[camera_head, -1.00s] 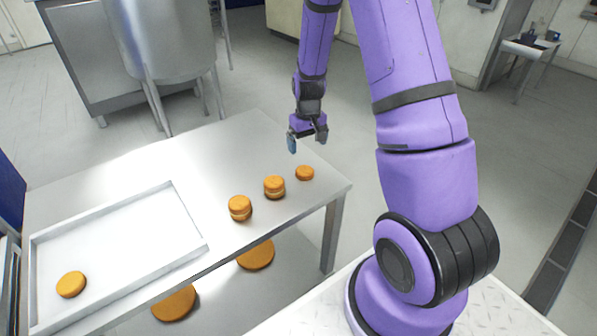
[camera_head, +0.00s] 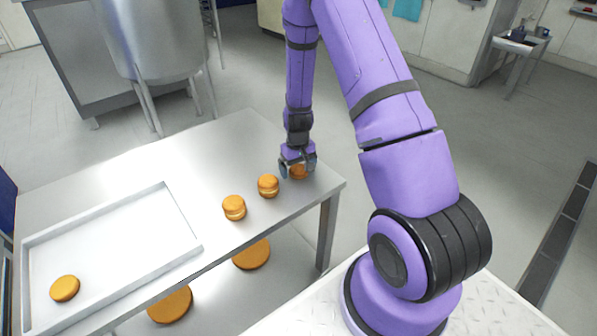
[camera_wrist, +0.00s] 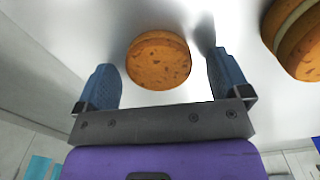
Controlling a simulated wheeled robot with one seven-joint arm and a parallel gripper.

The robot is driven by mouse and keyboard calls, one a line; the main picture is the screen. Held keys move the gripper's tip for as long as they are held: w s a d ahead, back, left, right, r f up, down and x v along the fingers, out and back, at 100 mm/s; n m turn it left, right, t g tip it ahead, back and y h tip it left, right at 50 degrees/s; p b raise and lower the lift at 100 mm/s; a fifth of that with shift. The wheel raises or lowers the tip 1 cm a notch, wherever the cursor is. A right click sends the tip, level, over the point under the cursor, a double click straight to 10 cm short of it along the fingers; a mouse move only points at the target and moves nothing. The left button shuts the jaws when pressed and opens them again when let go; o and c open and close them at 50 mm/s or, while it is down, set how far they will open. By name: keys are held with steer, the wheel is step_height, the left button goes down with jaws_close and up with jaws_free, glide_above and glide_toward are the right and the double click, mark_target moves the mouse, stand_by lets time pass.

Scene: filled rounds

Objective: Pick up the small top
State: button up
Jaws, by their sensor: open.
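The small top is a round orange-brown piece (camera_head: 299,172) near the right end of the steel table. In the wrist view the small top (camera_wrist: 158,60) lies flat on the table, just beyond and between my two blue fingertips. My gripper (camera_head: 297,168) is low over it, its fingers partly hiding it in the head view. In the wrist view my gripper (camera_wrist: 165,84) is open, with a gap between each finger and the top. I cannot tell whether the fingertips touch the table.
Two filled rounds (camera_head: 268,186) (camera_head: 234,208) stand to the left on the table; the nearer one (camera_wrist: 297,38) shows at the wrist view's right. A white tray (camera_head: 192,222) holds one orange round (camera_head: 65,288). Larger rounds (camera_head: 251,254) (camera_head: 171,304) sit below the table.

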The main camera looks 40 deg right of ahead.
steer(key=c, duration=0.8)
steer(key=shift+o, duration=0.2)
steer(key=shift+r, duration=0.1)
